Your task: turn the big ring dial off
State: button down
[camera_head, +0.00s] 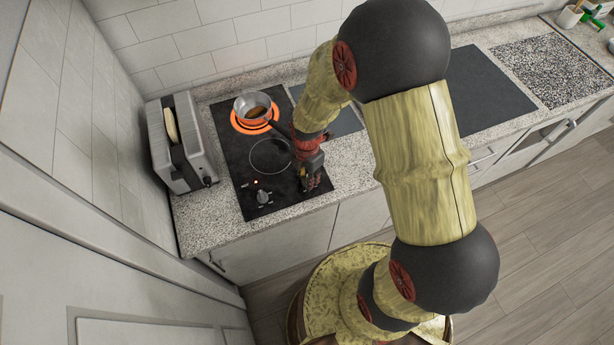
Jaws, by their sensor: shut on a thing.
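The black hob (232,165) has a large back ring (237,123) that glows orange, with a small saucepan (259,107) on it. A smaller front ring (270,155) is dark. One dial (263,197) stands free near the front left of the hob, with a small red light (256,182) behind it. My gripper (311,186) points down at the front right of the hob. It is shut on what looks like a second dial there, which my gripper mostly hides. I cannot make out how that dial is turned.
A toaster (187,150) with a slice of bread stands close to the left of the hob, by the wall. The speckled worktop (350,172) is clear to the right of my gripper. Utensils (570,15) stand at the far right.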

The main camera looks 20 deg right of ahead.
jog(key=shift+n, duration=2.2)
jog(key=c, duration=1.5)
grip_release()
notch_tip(320, 180, up, 12)
jog(key=shift+r, duration=0.1)
